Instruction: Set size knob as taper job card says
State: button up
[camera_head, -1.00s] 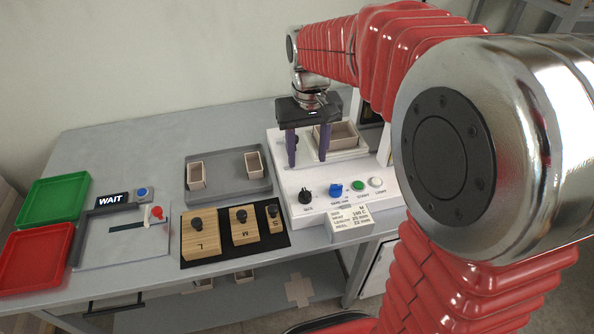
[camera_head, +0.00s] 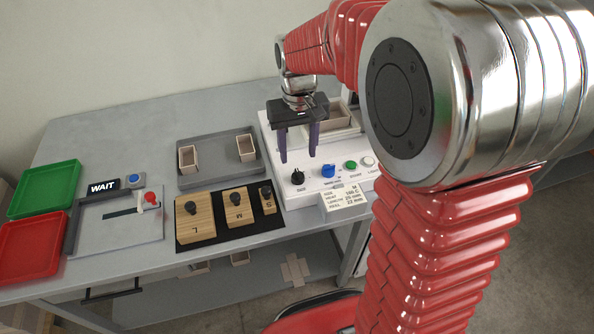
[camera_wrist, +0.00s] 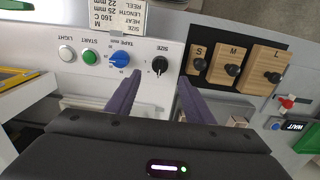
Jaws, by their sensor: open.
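The black size knob (camera_head: 297,177) stands on the white machine's front panel, left of the blue tape knob (camera_head: 328,170). It also shows in the wrist view (camera_wrist: 159,66) under a "SIZE" label; I cannot tell its setting. The job card (camera_head: 346,198) on the panel's front edge reads size M, 160 C, length 25 mm and reel 22 mm, and shows upside down in the wrist view (camera_wrist: 130,17). My gripper (camera_head: 299,158) is open and empty, pointing down above and behind the size knob. In the wrist view its purple fingertips (camera_wrist: 158,82) sit either side of the knob's line, apart from it.
A green start button (camera_head: 351,164) and white light (camera_head: 367,161) are right of the blue knob. Wooden blocks L, M and S stand on a black mat (camera_head: 222,234) to the left. A grey tray (camera_head: 215,158) holds two small boxes. A WAIT sign (camera_head: 103,187) is farther left.

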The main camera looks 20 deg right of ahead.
aim_at(297, 173)
notch_tip(297, 173, down, 8)
jog(key=shift+f, duration=0.25)
jog(key=shift+c, duration=0.5)
jog(key=c, duration=0.9)
jog(key=shift+a, duration=0.15)
jog(key=shift+c, duration=0.2)
